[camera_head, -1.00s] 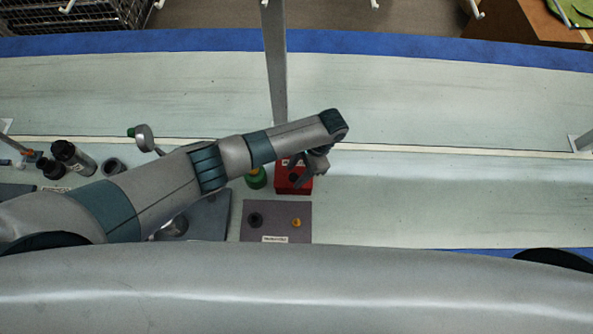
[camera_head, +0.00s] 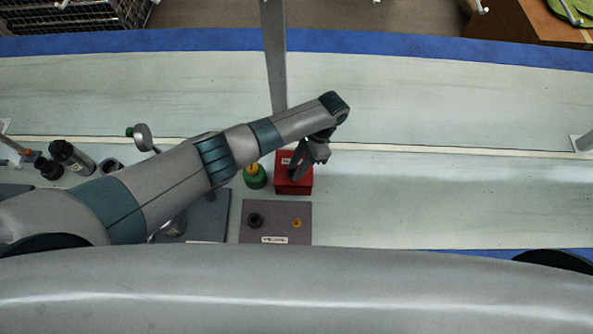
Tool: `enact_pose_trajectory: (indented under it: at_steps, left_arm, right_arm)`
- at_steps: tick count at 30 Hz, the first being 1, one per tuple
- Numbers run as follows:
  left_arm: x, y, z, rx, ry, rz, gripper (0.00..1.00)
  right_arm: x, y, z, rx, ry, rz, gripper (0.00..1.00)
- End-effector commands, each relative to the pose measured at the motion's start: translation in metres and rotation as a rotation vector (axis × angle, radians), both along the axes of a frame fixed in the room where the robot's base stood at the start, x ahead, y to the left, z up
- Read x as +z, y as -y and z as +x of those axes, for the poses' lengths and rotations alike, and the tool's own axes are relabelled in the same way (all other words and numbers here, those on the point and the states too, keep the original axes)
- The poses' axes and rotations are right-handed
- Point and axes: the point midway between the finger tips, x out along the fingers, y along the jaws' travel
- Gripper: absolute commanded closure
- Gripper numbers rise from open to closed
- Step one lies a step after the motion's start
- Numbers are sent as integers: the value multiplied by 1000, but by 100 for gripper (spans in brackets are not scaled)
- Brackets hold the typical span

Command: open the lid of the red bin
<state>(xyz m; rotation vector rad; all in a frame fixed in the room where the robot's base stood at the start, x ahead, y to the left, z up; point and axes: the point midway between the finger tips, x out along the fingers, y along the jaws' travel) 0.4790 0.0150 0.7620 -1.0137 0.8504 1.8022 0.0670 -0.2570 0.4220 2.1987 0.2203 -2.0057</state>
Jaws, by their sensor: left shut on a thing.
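The red bin (camera_head: 294,187) stands on the pale bench, just right of a green round object. My left arm reaches in from the left, and my left gripper (camera_head: 299,172) is over the bin's top. The gripper is shut on the lid of the bin, though the fingers are small and dark here. The lid (camera_head: 286,158) is partly covered by my gripper, and I cannot tell how far it is raised. My right gripper is not in view.
A green object with a yellow top (camera_head: 255,176) stands close left of the bin. A grey mat (camera_head: 277,230) with a black piece and a yellow piece lies in front. Dark bottles (camera_head: 72,156) stand at the left. A grey post (camera_head: 273,60) rises behind. The bench to the right is clear.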

Motion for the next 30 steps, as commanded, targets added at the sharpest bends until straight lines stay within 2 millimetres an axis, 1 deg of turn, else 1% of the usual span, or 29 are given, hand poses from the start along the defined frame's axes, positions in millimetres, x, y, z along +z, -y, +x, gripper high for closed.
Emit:
enact_pose_trajectory:
  at_steps: [1, 9, 16, 30]
  left_arm:
    - [-1, 0, 5, 4, -26, 2, 100]
    - [11, 0, 16, 4, -179, 2, 100]
    - [20, 0, 25, 1, -272, 2, 100]
    - [29, 0, 40, 1, -419, 2, 100]
  right_arm:
    - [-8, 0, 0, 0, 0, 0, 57]
    - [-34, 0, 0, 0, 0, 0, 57]
    - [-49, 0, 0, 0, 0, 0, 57]
    - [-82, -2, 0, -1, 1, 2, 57]
